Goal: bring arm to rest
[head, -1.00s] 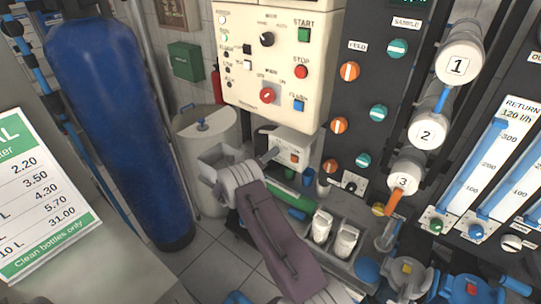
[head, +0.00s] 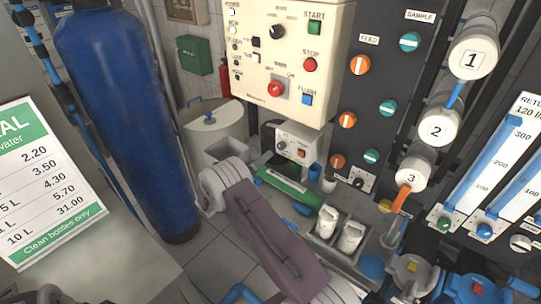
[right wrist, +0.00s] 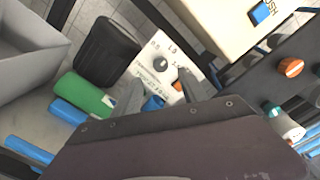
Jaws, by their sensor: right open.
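My right arm comes up from the lower middle of the head view, with a purple-brown link and a grey ribbed wrist. In the head view its fingers are mostly hidden by the wrist. In the right wrist view my right gripper (right wrist: 160,86) shows two grey fingers, apart with nothing held between them. Beyond them is a small white box with a knob (right wrist: 162,64); it also shows in the head view (head: 298,148), right of the wrist. My left gripper is not in view.
The control panel (head: 283,50) and dark valve board (head: 385,90) stand behind. A blue tank (head: 125,120) is left. A green cylinder (head: 290,187) and a tray with two white cartridges (head: 328,222) are right of the arm. Bare floor tiles lie left of it.

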